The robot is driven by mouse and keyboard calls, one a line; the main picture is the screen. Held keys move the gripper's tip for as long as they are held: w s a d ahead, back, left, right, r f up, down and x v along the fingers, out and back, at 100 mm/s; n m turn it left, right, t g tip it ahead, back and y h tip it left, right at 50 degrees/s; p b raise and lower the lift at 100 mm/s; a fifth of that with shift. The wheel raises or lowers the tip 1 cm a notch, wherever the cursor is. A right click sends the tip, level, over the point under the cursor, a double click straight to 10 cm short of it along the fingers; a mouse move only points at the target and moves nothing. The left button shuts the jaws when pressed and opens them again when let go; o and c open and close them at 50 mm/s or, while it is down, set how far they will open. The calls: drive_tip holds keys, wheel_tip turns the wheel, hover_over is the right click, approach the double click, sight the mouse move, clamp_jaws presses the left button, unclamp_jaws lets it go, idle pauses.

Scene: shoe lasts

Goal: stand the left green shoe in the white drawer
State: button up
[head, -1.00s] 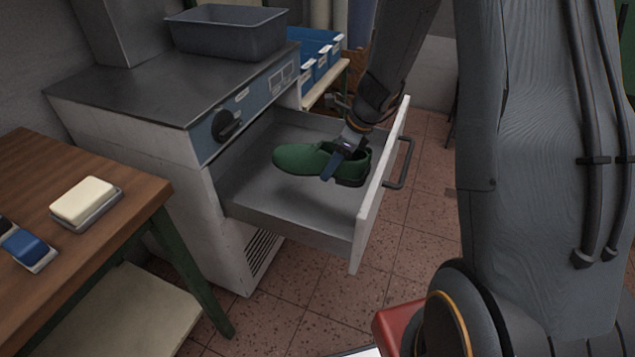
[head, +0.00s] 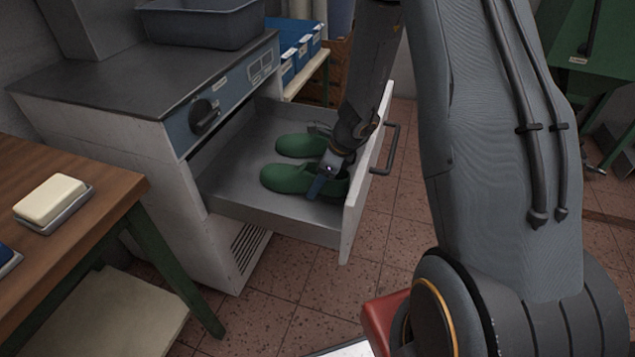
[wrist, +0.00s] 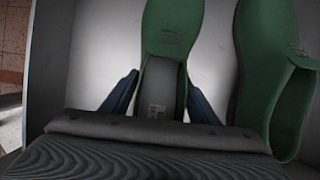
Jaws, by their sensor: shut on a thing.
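The white drawer (head: 258,207) is pulled open, with a grey inside. A green shoe (head: 287,179) is upright in it, toe toward the cabinet and heel toward the drawer front. My gripper (head: 322,181) is shut on this shoe near its heel. In the wrist view my gripper's blue fingers (wrist: 160,100) are on either side of the held shoe (wrist: 170,28). A second green shoe (head: 298,146) stands beside it on the far side, also at right in the wrist view (wrist: 262,60). I cannot tell whether the held sole touches the drawer floor.
The drawer front (head: 366,180) with its dark handle (head: 388,150) is close to my gripper. A grey bin (head: 205,25) sits on the cabinet top. A wooden table (head: 100,178) with a soap-like block (head: 52,199) is at left. Bare drawer floor lies nearer the cabinet.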

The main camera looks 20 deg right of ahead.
drive_tip(key=o, duration=1.3)
drive_tip(key=shift+o, duration=0.2)
drive_tip(key=p+v, duration=0.2)
drive_tip(key=v, duration=1)
